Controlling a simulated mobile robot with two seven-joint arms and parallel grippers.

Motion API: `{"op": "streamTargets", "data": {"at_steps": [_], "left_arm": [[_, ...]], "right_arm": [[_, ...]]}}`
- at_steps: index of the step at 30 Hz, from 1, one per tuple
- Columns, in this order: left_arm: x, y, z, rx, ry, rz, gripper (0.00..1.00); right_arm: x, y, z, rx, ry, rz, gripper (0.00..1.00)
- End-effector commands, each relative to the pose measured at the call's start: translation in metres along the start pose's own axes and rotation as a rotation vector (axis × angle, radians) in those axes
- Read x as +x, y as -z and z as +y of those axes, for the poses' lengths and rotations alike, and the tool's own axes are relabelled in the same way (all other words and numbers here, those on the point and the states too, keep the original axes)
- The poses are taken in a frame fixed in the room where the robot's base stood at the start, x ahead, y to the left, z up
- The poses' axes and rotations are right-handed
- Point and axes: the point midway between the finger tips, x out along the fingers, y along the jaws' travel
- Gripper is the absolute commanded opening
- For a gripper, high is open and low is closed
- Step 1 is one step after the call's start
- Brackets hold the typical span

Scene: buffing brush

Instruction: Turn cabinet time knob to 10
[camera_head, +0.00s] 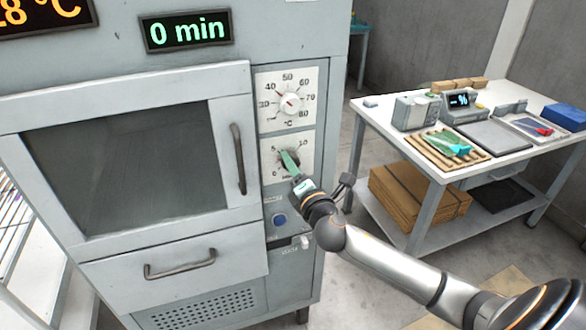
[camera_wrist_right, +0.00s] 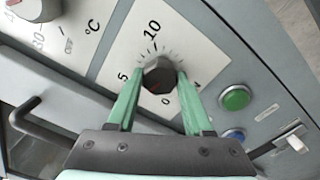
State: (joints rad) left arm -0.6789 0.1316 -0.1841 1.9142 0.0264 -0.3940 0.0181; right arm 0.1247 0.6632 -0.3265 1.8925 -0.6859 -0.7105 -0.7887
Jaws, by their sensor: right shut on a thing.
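The grey cabinet's time knob (camera_wrist_right: 160,77) is a dark faceted knob on a white dial plate (camera_wrist_right: 183,32) marked 0, 5 and 10. In the wrist view a small red mark on the knob faces roughly toward the 0. The green display (camera_head: 187,31) on the cabinet reads 0 min. My right gripper (camera_wrist_right: 158,73) has its green fingers on both sides of the knob and is shut on it. In the head view the right gripper (camera_head: 288,160) covers much of the time dial (camera_head: 304,142). My left gripper is not in view.
A temperature knob (camera_head: 290,103) sits just above the time dial. Green (camera_wrist_right: 235,97) and blue (camera_wrist_right: 233,136) buttons are near the gripper. The door handle (camera_head: 238,160) stands out to the left. A worktable (camera_head: 375,118) with several items is at the right.

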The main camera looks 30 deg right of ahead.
Motion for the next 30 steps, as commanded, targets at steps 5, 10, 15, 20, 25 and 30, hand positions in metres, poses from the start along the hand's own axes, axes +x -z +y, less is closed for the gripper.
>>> {"op": "streamTargets", "data": {"at_steps": [5,10,15,20,25,30], "left_arm": [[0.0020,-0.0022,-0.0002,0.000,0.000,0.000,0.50],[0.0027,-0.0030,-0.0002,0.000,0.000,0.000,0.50],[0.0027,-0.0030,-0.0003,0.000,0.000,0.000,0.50],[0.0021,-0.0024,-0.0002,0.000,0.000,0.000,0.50],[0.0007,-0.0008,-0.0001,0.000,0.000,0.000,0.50],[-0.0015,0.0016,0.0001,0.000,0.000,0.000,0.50]], "right_arm": [[-0.0001,0.0000,-0.0006,0.174,0.001,-0.002,0.00],[-0.0001,-0.0003,-0.0002,0.335,0.001,-0.003,0.00],[-0.0001,-0.0008,0.0001,0.496,0.001,-0.003,0.00],[0.0000,-0.0010,0.0006,0.648,0.001,-0.003,0.00],[0.0001,-0.0015,0.0007,0.810,0.001,-0.004,0.00],[0.0000,-0.0013,0.0009,0.971,0.002,-0.003,0.00]]}}
